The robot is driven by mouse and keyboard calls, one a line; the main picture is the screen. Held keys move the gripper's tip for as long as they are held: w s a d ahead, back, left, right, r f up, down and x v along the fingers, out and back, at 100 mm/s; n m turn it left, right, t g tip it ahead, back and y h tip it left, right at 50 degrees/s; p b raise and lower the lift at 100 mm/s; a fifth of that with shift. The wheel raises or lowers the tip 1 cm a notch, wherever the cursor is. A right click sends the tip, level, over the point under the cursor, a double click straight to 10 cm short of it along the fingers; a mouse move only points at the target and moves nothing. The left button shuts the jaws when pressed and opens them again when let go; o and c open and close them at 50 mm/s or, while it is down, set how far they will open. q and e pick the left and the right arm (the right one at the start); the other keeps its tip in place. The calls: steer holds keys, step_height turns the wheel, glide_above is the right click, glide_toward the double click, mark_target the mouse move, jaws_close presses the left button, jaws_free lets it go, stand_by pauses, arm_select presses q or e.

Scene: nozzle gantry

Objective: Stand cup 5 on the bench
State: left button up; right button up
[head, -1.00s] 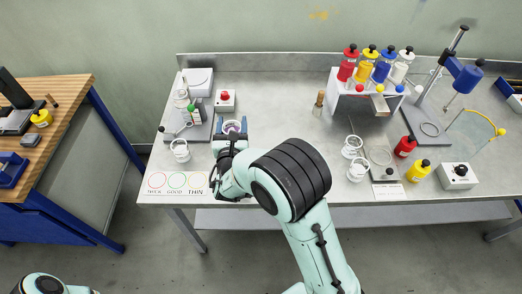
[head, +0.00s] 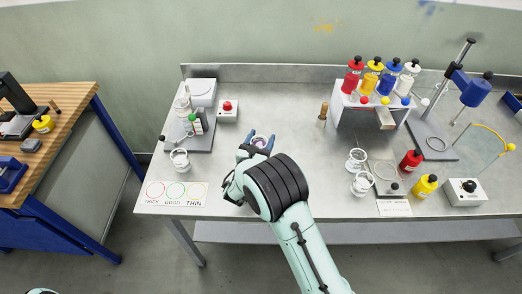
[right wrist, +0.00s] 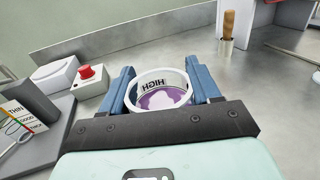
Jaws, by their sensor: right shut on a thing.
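My right gripper (head: 261,141) is shut on a white-rimmed cup (right wrist: 160,94) with purple liquid inside and the word HIGH on its inner wall. The cup is upright between the blue fingers, and a little of it shows in the head view (head: 260,143). It is over the left part of the bench (head: 290,120); I cannot tell whether its base touches the top. Other white cups stand on the bench: one at the left (head: 180,158) and two right of the middle (head: 355,159). No cup number is readable.
A wooden-handled tool (head: 323,112) stands to the right. A THICK/GOOD/THIN card (head: 172,193) lies at the front left. Bare bench lies right of the gripper.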

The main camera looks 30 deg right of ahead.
arm_select(q)
steer(key=shift+s+f, duration=0.1)
steer(key=shift+f, duration=0.05)
arm_select(e)
steer(key=shift+f, duration=2.5)
arm_select(q)
steer(key=shift+f, duration=0.1)
arm_select(e)
steer(key=shift+f, duration=0.1)
steer(key=shift+f+b, duration=0.15)
steer(key=shift+b, duration=0.15)
steer(key=o, duration=1.1)
arm_select(q)
steer(key=shift+s, duration=0.1)
arm_select(e)
steer(key=shift+o, duration=0.2)
steer(key=shift+r, duration=0.25)
arm_select(q)
steer(key=shift+s+f+b, duration=0.3)
steer(key=shift+f+b, duration=0.1)
steer(key=shift+f, duration=0.15)
steer(key=shift+s+f+b, duration=0.25)
steer(key=shift+f+b, duration=0.1)
steer(key=shift+f, duration=0.15)
arm_select(e)
steer(key=v, duration=1.2)
steer(key=shift+s, duration=0.1)
